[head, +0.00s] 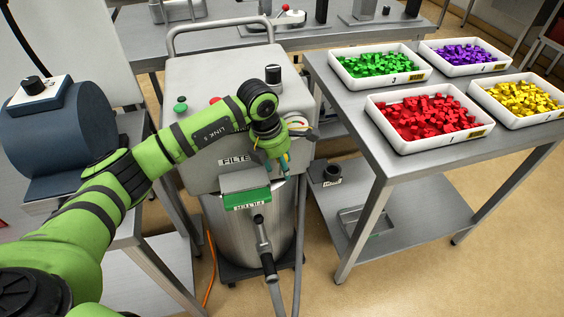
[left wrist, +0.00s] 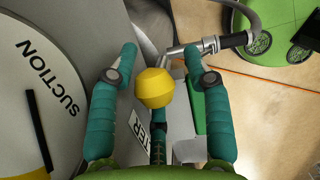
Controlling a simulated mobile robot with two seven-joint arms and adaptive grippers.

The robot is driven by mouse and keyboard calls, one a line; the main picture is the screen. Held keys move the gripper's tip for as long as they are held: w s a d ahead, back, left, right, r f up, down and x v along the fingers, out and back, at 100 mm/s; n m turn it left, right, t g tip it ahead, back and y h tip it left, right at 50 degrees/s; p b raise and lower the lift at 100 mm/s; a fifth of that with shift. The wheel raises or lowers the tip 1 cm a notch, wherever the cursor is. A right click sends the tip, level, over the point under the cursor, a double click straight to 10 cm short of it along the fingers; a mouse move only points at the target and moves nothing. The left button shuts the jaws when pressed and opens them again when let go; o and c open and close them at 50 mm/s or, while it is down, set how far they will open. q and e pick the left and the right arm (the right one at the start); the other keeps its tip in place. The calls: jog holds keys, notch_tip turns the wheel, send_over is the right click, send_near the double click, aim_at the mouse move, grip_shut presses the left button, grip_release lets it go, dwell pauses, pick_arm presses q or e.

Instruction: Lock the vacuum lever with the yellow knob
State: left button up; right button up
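The yellow knob (left wrist: 154,88) shows in the left wrist view, between the teal fingers of my left gripper (left wrist: 157,58). A gap shows on both sides of the knob, and the fingers are spread, so the gripper is open around or above it. I cannot tell the depth between them. In the head view my left gripper (head: 275,158) points down at the front right of the grey vacuum unit (head: 205,85), above the steel canister. The yellow knob cannot be made out there, and the lever's shape is mostly hidden. My right gripper is not in view.
The round SUCTION dial (left wrist: 42,85) is close left of the fingers in the wrist view. A steel table (head: 400,180) with trays of coloured bricks stands right.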

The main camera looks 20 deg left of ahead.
pick_arm(q)
jog(key=shift+w+r, duration=0.1)
jog(key=shift+r, duration=0.1)
jog(key=v, duration=1.1)
jog(key=shift+r, duration=0.35)
